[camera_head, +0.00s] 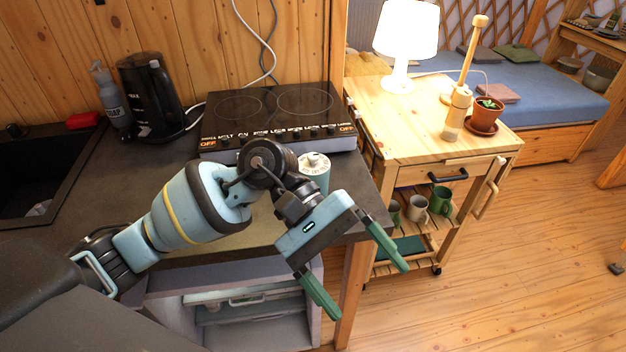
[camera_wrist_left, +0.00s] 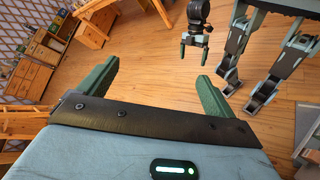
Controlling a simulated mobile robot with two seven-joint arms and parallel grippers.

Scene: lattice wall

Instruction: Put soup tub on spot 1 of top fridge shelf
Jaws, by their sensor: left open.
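A pale teal tub with a white lid (camera_head: 316,163), which looks like the soup tub, stands upright on the counter in front of the hob. My left arm partly hides it. My left gripper (camera_head: 368,290) is open and empty, in front of the counter and apart from the tub; its two green fingers also show in the left wrist view (camera_wrist_left: 158,85). The fridge (camera_head: 312,277) is the grey open compartment under the counter; its shelves are partly hidden by my arm, and spot 1 cannot be made out. My right gripper (camera_wrist_left: 195,60) hangs open and empty over the floor.
The hob (camera_head: 278,118), black kettle (camera_head: 150,98), soap bottle (camera_head: 110,95) and sink (camera_head: 40,190) line the counter (camera_head: 200,150). A wooden trolley (camera_head: 425,140) with a lamp, potted plant and mugs stands to the right. Wooden floor (camera_head: 510,270) is clear at front right.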

